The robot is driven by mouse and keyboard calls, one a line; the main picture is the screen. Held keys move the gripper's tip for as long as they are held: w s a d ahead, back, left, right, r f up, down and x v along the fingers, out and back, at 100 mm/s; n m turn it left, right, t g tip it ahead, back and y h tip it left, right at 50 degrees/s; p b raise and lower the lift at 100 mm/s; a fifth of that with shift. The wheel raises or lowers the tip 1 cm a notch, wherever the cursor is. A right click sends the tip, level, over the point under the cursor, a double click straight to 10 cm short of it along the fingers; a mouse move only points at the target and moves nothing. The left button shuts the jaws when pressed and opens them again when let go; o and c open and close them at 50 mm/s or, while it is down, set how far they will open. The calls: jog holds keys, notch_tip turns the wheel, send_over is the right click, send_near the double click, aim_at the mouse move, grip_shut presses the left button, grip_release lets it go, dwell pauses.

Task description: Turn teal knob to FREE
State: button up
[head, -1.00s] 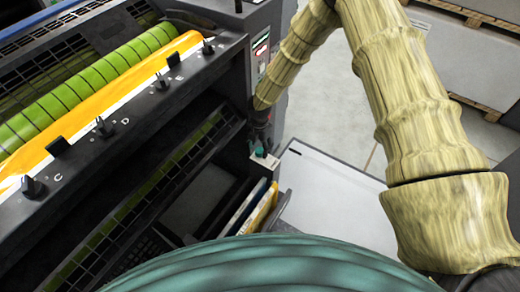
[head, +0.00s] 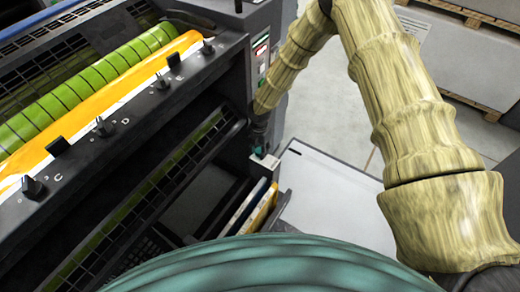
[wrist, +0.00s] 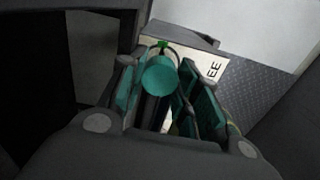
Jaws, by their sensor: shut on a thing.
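The teal knob (wrist: 160,76) shows in the wrist view as a round teal end with a small green mark at its far edge. My gripper (wrist: 156,85) has its teal-padded fingers on both sides of the knob and is shut on it. A pale label plate (wrist: 208,72) beside the knob shows the letters "EE"; the rest of its wording is hidden. In the head view my gripper (head: 259,140) is at the near corner of the dark press, over the pale plate (head: 270,160). The knob cannot be told apart from the gripper there.
The press (head: 215,85) fills the left, with a green roller (head: 85,82), an orange sheet (head: 100,92) and several black knobs along its rail. An open bay with upright panels (head: 250,205) lies below the gripper. A light grey surface (head: 330,190) is to the right.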

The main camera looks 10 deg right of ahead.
jog(key=m, duration=0.4)
jog(key=shift+m, duration=0.3)
jog(key=m, duration=0.5)
jog(key=shift+m+p, duration=0.3)
jog(key=m, duration=0.9)
dwell(0.4)
jog(key=o, duration=1.1)
jog(key=shift+c, duration=0.2)
jog(key=shift+r, duration=0.15)
